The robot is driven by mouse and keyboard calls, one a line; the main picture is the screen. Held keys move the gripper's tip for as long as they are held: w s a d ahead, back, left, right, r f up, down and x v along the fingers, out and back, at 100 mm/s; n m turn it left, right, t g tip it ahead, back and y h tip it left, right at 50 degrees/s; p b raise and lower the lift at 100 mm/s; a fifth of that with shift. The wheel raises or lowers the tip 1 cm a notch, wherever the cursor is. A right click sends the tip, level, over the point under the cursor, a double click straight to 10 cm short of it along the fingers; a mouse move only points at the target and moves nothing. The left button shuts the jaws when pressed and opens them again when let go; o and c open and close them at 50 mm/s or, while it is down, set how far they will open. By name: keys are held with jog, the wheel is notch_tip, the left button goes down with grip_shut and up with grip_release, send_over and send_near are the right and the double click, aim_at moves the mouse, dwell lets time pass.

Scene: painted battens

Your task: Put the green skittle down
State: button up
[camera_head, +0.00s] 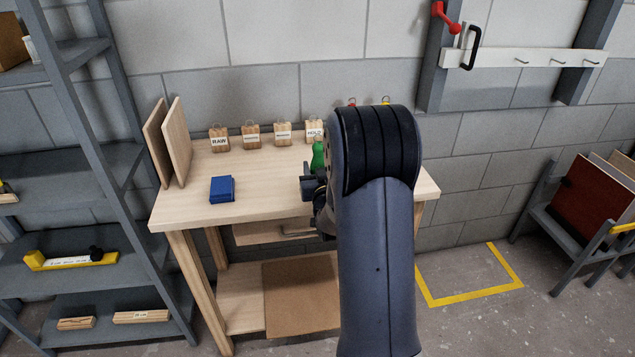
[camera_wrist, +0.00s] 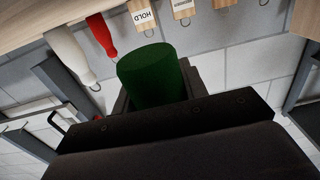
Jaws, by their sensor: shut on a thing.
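The green skittle (camera_head: 318,156) is in my gripper (camera_head: 313,186), over the wooden workbench (camera_head: 270,187). My arm hides part of both in the head view. In the wrist view the skittle (camera_wrist: 152,75) sits between the dark jaws of my gripper (camera_wrist: 155,95), which are shut on it. I cannot tell whether its base touches the bench top.
Tagged wooden blocks (camera_head: 251,134) line the bench's back edge, one marked HOLD (camera_head: 315,130). A blue block (camera_head: 222,189) lies left, with clear wood between. White (camera_wrist: 70,52) and red (camera_wrist: 102,36) handle-like things show near the skittle in the wrist view.

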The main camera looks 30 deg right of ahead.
jog(key=shift+f, duration=2.1)
jog(key=shift+f, duration=0.15)
jog(key=o, duration=0.9)
